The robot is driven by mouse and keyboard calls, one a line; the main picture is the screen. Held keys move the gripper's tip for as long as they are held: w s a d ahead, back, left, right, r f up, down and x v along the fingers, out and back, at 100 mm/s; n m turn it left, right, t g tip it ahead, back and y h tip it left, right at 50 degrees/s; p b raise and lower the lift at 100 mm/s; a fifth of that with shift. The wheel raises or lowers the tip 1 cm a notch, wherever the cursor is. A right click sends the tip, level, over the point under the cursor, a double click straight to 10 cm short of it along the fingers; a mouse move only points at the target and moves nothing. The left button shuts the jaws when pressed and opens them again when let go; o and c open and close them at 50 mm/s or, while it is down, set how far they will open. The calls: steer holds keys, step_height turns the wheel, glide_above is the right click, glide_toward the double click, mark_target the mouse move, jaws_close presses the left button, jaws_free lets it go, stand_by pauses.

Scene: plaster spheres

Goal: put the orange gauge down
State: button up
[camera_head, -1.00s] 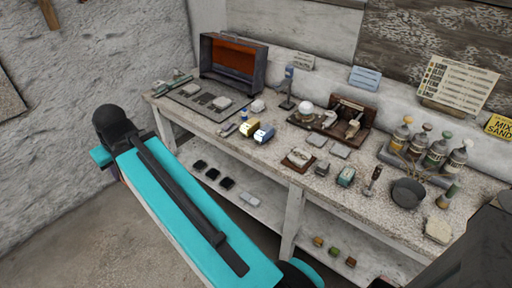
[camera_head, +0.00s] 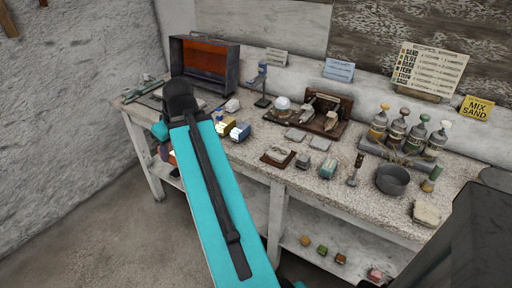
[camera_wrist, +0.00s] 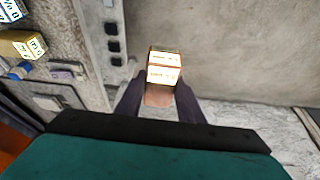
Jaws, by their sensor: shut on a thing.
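The orange gauge, a small block with pale lettered faces and an orange-brown lower part, is held between the fingers of my gripper (camera_wrist: 160,98) in the wrist view; its lettered face (camera_wrist: 164,74) points at the camera. Floor shows behind it, so it hangs in the air off the front of the bench. In the head view my arm hides most of the gripper, and only a bit of orange and white shows beside the arm's end. A yellow gauge (camera_head: 226,126) and a blue gauge (camera_head: 240,132) sit on the bench near its front edge.
The speckled bench (camera_head: 322,183) holds a dark open box (camera_head: 205,62), a wooden tray (camera_head: 333,105), several bottles and a dark bowl (camera_head: 391,179). A lower shelf (camera_head: 345,245) carries small coloured blocks. Several dark pads (camera_wrist: 113,45) lie on the shelf in the wrist view.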

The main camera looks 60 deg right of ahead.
steer(key=s+d+f+b, duration=0.2)
steer(key=s+d+b, duration=0.5)
steer(key=s+d, duration=0.9)
steer(key=s, duration=0.4)
steer(key=shift+f, duration=0.3)
steer(key=shift+d+r+p, duration=0.15)
steer(key=shift+p, duration=0.75)
steer(key=shift+w+d+p, duration=0.2)
steer(key=shift+d+p, duration=0.1)
steer(key=shift+p, duration=0.8)
steer(key=p, duration=0.3)
steer(key=d+p, duration=0.1)
steer(key=p, duration=0.2)
steer(key=shift+w+d+p, duration=0.25)
steer(key=shift+w+p, duration=0.1)
steer(key=shift+w+d+f+p, duration=0.3)
steer(key=shift+w+d+p, duration=0.4)
steer(key=shift+d, duration=1.15)
steer(key=shift+w+d+f+p, duration=0.35)
steer(key=shift+w+d, duration=0.7)
steer(key=shift+d, duration=0.85)
steer(key=shift+w+d+f+p, duration=0.25)
steer(key=shift+w+d+p, duration=0.5)
steer(key=shift+d, duration=1.1)
steer(key=shift+w, duration=0.1)
